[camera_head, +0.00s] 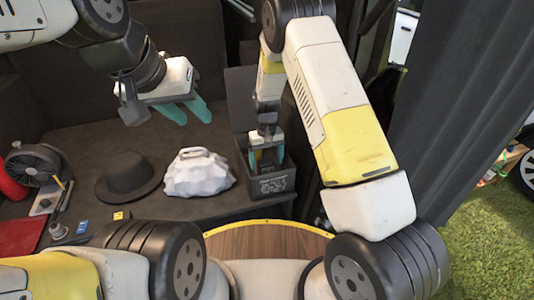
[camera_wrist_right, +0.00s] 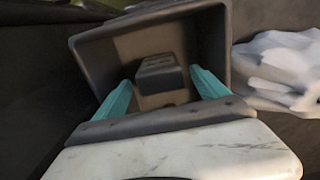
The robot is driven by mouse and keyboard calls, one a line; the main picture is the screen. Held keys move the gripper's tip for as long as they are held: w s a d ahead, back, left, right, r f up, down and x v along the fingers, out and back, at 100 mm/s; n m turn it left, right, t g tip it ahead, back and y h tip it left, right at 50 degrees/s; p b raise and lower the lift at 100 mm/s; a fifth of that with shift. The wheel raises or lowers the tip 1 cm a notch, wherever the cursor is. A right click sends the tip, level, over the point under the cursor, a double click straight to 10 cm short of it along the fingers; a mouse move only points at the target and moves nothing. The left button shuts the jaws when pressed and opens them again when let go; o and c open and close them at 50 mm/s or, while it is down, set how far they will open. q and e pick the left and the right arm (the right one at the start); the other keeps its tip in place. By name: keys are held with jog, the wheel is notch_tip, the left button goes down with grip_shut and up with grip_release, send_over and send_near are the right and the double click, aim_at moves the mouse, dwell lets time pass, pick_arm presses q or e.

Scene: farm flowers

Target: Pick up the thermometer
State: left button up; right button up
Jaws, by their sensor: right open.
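I cannot tell for certain which thing is the thermometer. A small dark boxy object (camera_wrist_right: 158,72) lies in the dark open bin (camera_wrist_right: 215,30), seen in the right wrist view, and its kind is unclear. My right gripper (camera_wrist_right: 160,88) is open, its teal fingers apart on either side of that object in the picture, with nothing between them that I can see held. In the head view the right gripper (camera_head: 267,158) reaches down into the bin (camera_head: 272,185), whose inside is mostly hidden. My left gripper (camera_head: 190,115) is open and empty above the bench.
A white crumpled bag-like thing (camera_head: 199,173) stands left of the bin, and a black hat (camera_head: 130,177) lies beside it. A fan-like device (camera_head: 35,165), small tools and a red flat item (camera_head: 20,236) are at the left. Bare bench shows behind the hat.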

aim_at(266, 171)
jog(key=f, duration=0.5)
jog(key=shift+s, duration=0.2)
jog(key=shift+r, duration=0.1)
jog(key=c, duration=1.6)
